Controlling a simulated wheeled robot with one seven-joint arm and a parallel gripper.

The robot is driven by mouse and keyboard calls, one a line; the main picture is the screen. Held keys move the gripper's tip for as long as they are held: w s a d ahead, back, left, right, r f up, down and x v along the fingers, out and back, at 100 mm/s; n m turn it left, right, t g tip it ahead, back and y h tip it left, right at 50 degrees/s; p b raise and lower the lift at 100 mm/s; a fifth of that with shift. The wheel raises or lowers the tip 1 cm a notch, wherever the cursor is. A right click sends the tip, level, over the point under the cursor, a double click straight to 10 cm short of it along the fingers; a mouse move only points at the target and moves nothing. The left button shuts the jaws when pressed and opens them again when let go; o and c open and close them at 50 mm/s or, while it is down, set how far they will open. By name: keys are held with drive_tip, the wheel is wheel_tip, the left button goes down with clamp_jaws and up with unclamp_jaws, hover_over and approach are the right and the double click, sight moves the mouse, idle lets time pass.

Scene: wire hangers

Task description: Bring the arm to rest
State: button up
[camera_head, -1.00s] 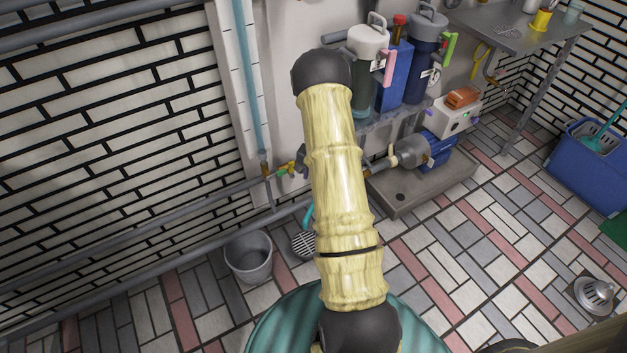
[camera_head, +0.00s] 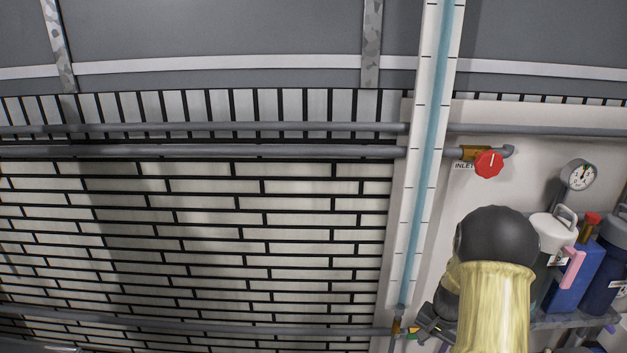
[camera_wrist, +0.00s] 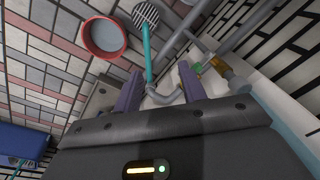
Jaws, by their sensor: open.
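My arm (camera_head: 492,290), pale yellow with a black joint, rises at the lower right of the head view. My gripper (camera_wrist: 160,86) is open in the wrist view, its two purple-grey fingers apart. A curved grey pipe-like piece shows between the fingers; I cannot tell how far beyond them it lies. In the head view only a dark part of the gripper end shows, left of the arm, close to the wall pipe and the valve (camera_head: 412,332). The rest is hidden behind the arm or out of frame.
In the head view, a red knob (camera_head: 488,164), a gauge (camera_head: 578,175) and canisters (camera_head: 553,240) are near the arm.

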drive_tip(key=s+a+r+n+t, duration=0.1)
drive_tip(key=s+a+r+n, duration=0.7)
drive_tip(key=s+a+r, duration=0.75)
wheel_tip(320, 180, up, 36)
drive_tip(key=s+p, duration=0.2)
drive_tip(key=p, duration=3.5)
drive_tip(key=shift+a+r+p, duration=0.15)
drive_tip(key=shift+r+p, duration=0.1)
drive_tip(key=shift+p, duration=0.05)
drive_tip(key=shift+f, duration=0.1)
